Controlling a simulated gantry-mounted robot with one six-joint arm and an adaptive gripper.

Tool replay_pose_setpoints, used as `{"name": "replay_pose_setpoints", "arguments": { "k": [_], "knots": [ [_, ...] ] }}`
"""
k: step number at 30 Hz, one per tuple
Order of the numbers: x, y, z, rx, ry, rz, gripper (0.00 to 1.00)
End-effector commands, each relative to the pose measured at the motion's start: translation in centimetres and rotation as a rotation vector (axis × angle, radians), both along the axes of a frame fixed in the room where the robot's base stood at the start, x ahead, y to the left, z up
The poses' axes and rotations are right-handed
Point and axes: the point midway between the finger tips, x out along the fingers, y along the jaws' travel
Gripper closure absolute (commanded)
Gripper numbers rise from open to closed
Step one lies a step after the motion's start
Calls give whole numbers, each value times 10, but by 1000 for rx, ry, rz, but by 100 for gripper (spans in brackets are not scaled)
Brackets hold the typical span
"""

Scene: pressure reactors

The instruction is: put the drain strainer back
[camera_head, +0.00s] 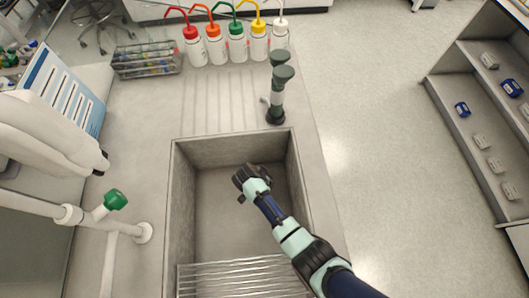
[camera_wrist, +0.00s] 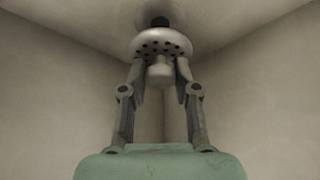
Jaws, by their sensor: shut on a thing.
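The drain strainer (camera_wrist: 160,45) is a light metal disc with a ring of dark holes and a knob in its middle. In the wrist view my gripper (camera_wrist: 160,75) has its two fingers closed around the knob. Beyond the strainer, a dark round drain opening (camera_wrist: 159,21) shows in the sink floor, close to the strainer's far edge. I cannot tell whether the strainer touches the floor there. In the head view my gripper (camera_head: 250,178) is inside the sink (camera_head: 215,215), toward its far part, and it hides the strainer and the drain.
A wire rack (camera_head: 245,278) spans the sink's near end. A dark green faucet (camera_head: 278,95) stands behind the sink. Several wash bottles (camera_head: 237,45) line the back of the counter, with a tube rack (camera_head: 147,60) at the left. A green-knobbed tap (camera_head: 115,200) stands left of the sink.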

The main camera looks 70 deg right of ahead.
Motion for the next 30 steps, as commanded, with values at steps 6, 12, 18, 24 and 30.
{"name": "replay_pose_setpoints", "arguments": {
  "k": [6,12,18,24,30],
  "knots": [
    [0,0,-15,0,0,0,100],
    [1,-1,-45,0,-1,0,100],
    [1,-1,-44,-2,-1,1,100],
    [1,0,-47,0,-1,0,63],
    [0,0,-47,0,-1,0,44]
  ]
}}
